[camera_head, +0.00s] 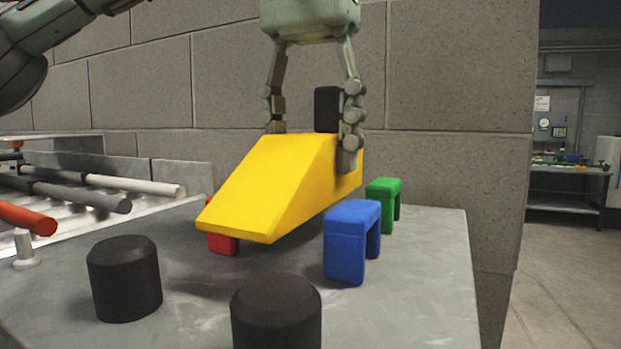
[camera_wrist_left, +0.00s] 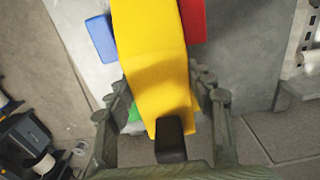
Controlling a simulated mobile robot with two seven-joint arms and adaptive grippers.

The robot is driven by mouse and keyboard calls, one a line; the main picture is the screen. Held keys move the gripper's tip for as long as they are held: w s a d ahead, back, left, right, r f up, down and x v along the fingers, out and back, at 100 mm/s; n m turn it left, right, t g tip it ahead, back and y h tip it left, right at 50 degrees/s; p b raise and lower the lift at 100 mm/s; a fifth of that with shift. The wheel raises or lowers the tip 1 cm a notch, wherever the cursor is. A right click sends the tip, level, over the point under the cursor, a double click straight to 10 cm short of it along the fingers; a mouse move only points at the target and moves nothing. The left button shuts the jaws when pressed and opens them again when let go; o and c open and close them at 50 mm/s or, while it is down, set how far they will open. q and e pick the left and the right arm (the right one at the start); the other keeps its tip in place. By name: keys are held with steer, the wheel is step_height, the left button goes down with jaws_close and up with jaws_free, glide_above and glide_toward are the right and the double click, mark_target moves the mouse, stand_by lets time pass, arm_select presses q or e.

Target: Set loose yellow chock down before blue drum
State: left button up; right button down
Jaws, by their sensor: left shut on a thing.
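The yellow chock (camera_head: 262,180) is a wedge with a black knob (camera_head: 327,109) at its tall end. It also shows in the left wrist view (camera_wrist_left: 151,45). My left gripper (camera_head: 312,146) comes from above and is shut on the chock at its tall end, with a finger on either side. The chock appears raised over the grey table, its thin end toward the front left. In the left wrist view my left gripper (camera_wrist_left: 160,92) straddles the chock. I see no blue drum in either view. My right gripper is not in view.
The grey table (camera_head: 425,290) holds a blue arch block (camera_head: 346,238), a green one (camera_head: 378,190), a partly hidden red block (camera_head: 222,243) and two black cylinders (camera_head: 124,278) (camera_head: 276,318). Red, dark and white rollers (camera_head: 150,187) lie left. A block wall (camera_head: 455,70) stands behind.

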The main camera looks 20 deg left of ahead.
mark_target(310, 180)
arm_select(q)
steer(key=shift+f, duration=1.8)
steer(key=shift+f, duration=0.15)
steer(key=o, duration=1.5)
